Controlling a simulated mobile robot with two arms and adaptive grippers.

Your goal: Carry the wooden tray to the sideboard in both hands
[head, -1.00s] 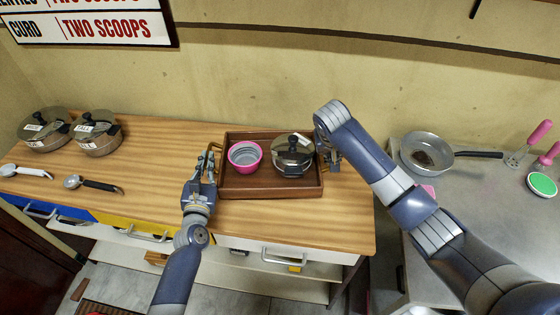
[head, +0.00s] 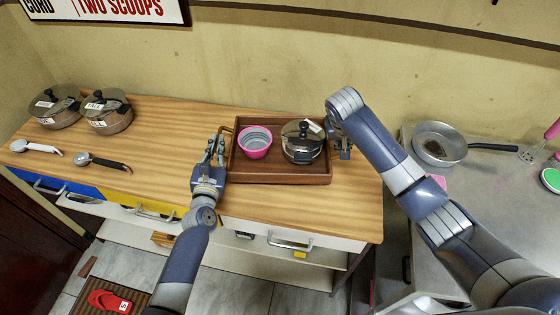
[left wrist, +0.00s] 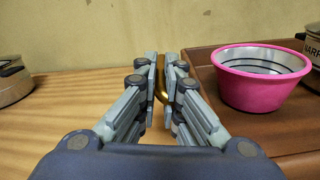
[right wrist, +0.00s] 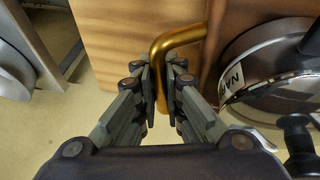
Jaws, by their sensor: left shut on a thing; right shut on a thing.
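The wooden tray (head: 285,179) sits level on or just above the wooden counter top; I cannot tell if it touches. It holds a pink bowl (head: 255,142) on its left and a lidded metal pot (head: 302,143) on its right. My left gripper (head: 218,145) is shut on the tray's left brass handle (left wrist: 186,86). My right gripper (head: 344,150) is at the tray's right end, shut on the other brass handle (right wrist: 180,38). Its fingers are partly hidden by my arm in the head view, but they show in the right wrist view (right wrist: 160,80).
The wooden counter (head: 160,165) has free room left of the tray. Two lidded pots (head: 108,112) and two scoops (head: 102,162) stand or lie at its left end. A metal table with a pan (head: 440,145) is at the right, past a gap. Red slippers (head: 108,301) lie on the floor.

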